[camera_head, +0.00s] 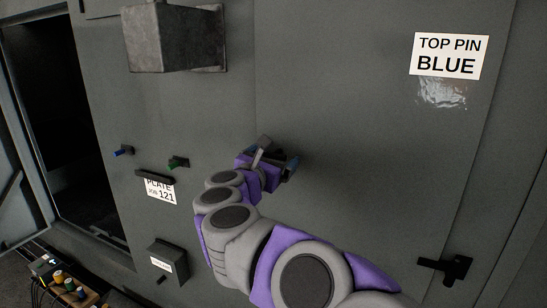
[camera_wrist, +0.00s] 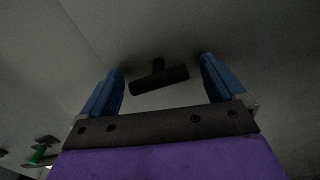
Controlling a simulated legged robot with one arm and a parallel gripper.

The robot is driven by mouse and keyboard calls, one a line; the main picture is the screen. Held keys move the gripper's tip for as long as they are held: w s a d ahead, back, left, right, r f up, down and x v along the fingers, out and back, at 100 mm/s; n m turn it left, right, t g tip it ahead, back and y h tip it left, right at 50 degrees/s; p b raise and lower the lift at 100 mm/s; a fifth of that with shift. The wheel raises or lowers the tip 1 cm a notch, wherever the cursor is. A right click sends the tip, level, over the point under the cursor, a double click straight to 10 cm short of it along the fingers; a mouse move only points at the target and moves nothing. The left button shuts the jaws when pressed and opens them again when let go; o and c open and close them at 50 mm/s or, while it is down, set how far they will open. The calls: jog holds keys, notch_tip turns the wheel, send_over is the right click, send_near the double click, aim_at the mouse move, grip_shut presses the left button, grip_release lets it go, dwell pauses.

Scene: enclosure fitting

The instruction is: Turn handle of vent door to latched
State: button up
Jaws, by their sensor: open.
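In the wrist view a black T-shaped handle (camera_wrist: 158,78) stands out from a grey panel. Its bar lies nearly level, with the right end slightly higher. My gripper (camera_wrist: 162,80) is open, with one blue finger on each side of the handle. The fingers appear apart from its bar. In the head view my gripper (camera_head: 268,157) is close to the grey panel (camera_head: 340,110), and it largely hides the spot in front of it. I cannot tell from the handle alone whether it is latched.
Another black handle (camera_head: 445,268) is at the lower right. A blue knob (camera_head: 123,151) and a green knob (camera_head: 178,162) are to the left, above a plate label (camera_head: 160,191). A metal box (camera_head: 170,38) juts out above. A dark opening (camera_head: 65,120) is at far left.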

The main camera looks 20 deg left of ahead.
jog(key=shift+w+a, duration=0.1)
jog(key=shift+a, duration=0.1)
jog(key=shift+c, duration=0.3)
jog(key=shift+d, duration=0.15)
jog(key=c, duration=0.8)
